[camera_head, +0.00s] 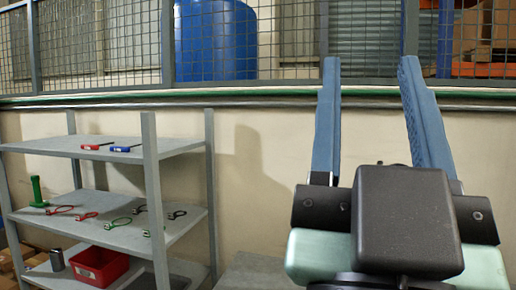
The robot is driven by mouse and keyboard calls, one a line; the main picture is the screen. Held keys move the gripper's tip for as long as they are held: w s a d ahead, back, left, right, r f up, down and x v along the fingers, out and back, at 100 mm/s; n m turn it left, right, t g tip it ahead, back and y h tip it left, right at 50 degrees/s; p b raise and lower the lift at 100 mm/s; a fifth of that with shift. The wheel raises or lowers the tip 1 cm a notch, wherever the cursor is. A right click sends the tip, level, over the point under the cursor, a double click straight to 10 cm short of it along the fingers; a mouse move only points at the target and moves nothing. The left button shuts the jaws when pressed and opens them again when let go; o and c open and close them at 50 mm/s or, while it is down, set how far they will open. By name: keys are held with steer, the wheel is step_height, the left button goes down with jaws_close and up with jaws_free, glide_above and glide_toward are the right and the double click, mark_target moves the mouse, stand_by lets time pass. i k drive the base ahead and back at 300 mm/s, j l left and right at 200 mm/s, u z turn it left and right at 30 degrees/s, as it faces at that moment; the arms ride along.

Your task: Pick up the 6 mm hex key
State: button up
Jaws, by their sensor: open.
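My gripper (368,62) is in the right part of the view, with its two blue fingers spread apart and nothing between them. It is well to the right of the shelf unit and apart from it. A small red-handled tool (91,147) and a small blue-handled tool (120,149) lie on the top shelf (60,145), each with a thin dark shaft. They may be hex keys, but no size marking is readable, so I cannot tell which, if either, is the 6 mm one.
The middle shelf (98,232) holds a green upright tool (37,190) and several red, green and black looped items. A red bin (98,266) and a grey container (56,259) are on the bottom shelf. Shelf posts stand at the corners. A wall with mesh above is behind.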

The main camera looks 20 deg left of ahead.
mark_target(114, 149)
steer(key=i+j, duration=0.15)
steer(key=j, duration=0.25)
steer(key=i+j, duration=0.2)
steer(key=j, duration=0.15)
steer(key=i+j, duration=0.15)
steer(key=j, duration=0.25)
steer(key=i+j, duration=0.2)
steer(key=j, duration=0.15)
steer(key=i+j, duration=0.15)
steer(key=j, duration=0.25)
steer(key=i+j, duration=0.2)
steer(key=j, duration=0.2)
